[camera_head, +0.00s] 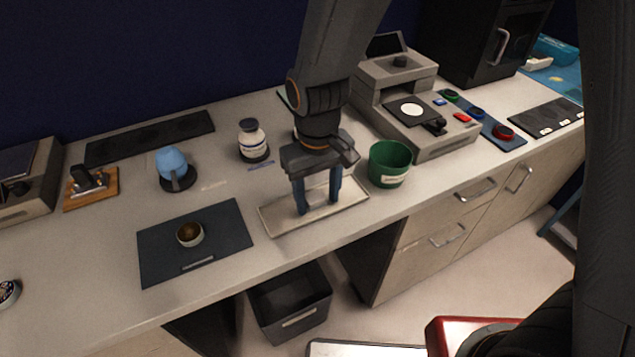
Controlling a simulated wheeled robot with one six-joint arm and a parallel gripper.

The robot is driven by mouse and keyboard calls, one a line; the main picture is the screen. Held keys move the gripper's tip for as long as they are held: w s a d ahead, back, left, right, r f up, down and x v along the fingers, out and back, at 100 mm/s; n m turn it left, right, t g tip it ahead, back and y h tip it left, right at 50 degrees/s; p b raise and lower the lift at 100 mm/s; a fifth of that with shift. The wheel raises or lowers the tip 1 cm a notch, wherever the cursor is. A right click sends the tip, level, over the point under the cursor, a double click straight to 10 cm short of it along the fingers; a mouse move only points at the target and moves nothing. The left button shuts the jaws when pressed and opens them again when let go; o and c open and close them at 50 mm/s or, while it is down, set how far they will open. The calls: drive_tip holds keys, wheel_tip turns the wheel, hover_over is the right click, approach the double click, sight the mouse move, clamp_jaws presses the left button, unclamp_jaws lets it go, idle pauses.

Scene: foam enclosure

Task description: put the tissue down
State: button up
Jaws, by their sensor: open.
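My gripper (318,207) is open, pointing down over a pale rectangular tray (275,224) near the counter's front edge. Its two blue fingers are apart, with their tips at or just above the tray; I cannot tell whether they touch it. I cannot make out a tissue for certain. Nothing clearly shows between the fingers, and any thin pale sheet on the tray is hard to tell from its surface. My gripper and wrist hide part of the tray's back side.
A green bin (390,164) stands close right of the tray. A dark mat (160,250) with a small cup (190,233) lies left. A white bottle (252,140) and a blue object (173,165) stand behind. A grey machine (440,135) is at right. A dark bin (290,302) sits below.

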sight(317, 201)
wheel_tip(317, 201, up, 12)
drive_tip(key=b, duration=0.2)
drive_tip(key=d+f+m, duration=0.3)
drive_tip(key=d, duration=0.8)
drive_tip(key=s+d+f+m+t, duration=0.1)
drive_tip(key=d+f+m, duration=0.2)
drive_tip(key=d, duration=0.9)
drive_tip(key=shift+s+d+f, duration=0.15)
drive_tip(key=shift+d+f, duration=0.1)
drive_tip(key=shift+f, duration=0.5)
drive_tip(key=shift+c, duration=0.6)
